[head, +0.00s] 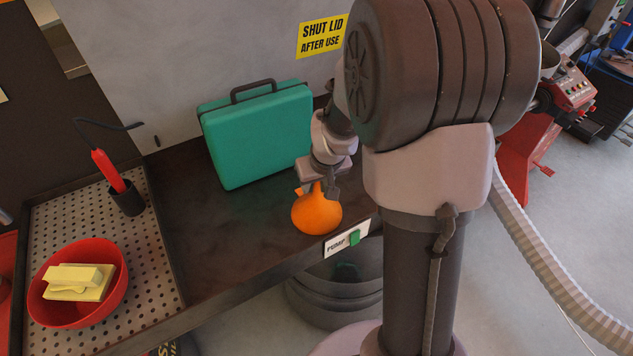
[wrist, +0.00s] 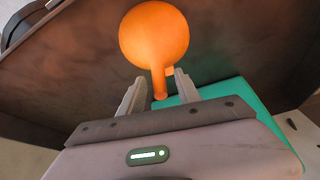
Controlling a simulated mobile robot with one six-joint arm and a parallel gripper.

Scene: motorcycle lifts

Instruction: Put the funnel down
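The orange funnel (head: 317,213) is at the front right of the dark bench top, wide end down and stem up, close to the front edge above the PUMP label. It appears to rest on the bench, though its contact is hard to see. My gripper (head: 318,186) is right above it, pointing down. In the wrist view the funnel (wrist: 154,36) shows with its stem between the two fingers of my gripper (wrist: 159,88). The fingers stand apart, with a gap visible on each side of the stem.
A teal case (head: 257,135) stands behind the funnel against the grey panel. At left, a perforated tray (head: 160,270) holds a red bowl (head: 62,318) with yellow pieces and a dark cup (head: 127,200) with a red-handled tool. The bench between tray and funnel is clear.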

